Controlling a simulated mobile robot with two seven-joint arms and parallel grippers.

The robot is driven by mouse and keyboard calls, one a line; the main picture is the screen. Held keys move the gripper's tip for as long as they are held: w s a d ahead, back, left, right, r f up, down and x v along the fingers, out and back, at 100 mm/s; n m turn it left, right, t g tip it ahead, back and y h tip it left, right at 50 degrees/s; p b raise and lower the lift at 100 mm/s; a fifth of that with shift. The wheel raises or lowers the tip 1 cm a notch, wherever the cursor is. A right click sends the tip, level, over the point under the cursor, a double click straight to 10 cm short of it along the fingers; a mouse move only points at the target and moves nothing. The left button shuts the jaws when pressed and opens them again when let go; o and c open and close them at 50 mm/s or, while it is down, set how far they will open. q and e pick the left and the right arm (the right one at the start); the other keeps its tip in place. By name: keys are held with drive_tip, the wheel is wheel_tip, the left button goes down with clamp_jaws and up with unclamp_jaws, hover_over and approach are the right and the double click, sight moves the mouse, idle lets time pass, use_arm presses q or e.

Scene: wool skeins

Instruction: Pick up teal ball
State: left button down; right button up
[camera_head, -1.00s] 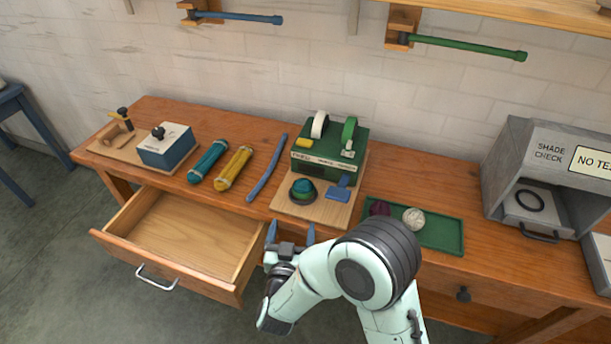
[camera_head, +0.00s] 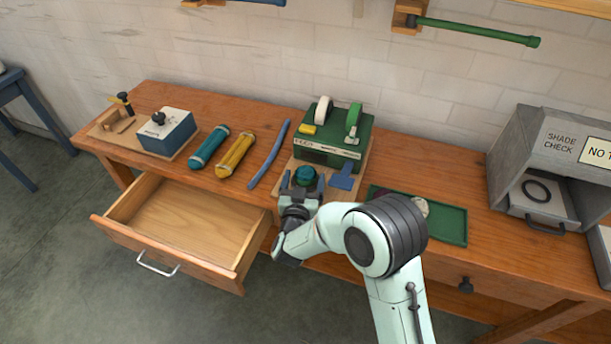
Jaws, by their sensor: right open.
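The teal ball (camera_head: 306,175) sits on the wooden board in front of the green machine (camera_head: 338,140). My right gripper (camera_head: 303,184) is at the ball, with its open fingers on the left and right sides of it. The gripper hides the ball's lower part and the dark holder under it. I cannot tell whether the fingers touch the ball. My left gripper is not in view.
A blue scoop-like piece (camera_head: 343,178) lies right of the ball. A green tray (camera_head: 452,224) is partly behind my arm, with a pale ball (camera_head: 420,205). Teal (camera_head: 208,147) and yellow (camera_head: 235,156) skeins and a blue rod (camera_head: 268,154) lie left. An open drawer (camera_head: 180,227) juts out in front.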

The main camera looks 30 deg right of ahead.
sight(306, 169)
drive_tip(key=shift+x, duration=1.35)
drive_tip(key=c, duration=1)
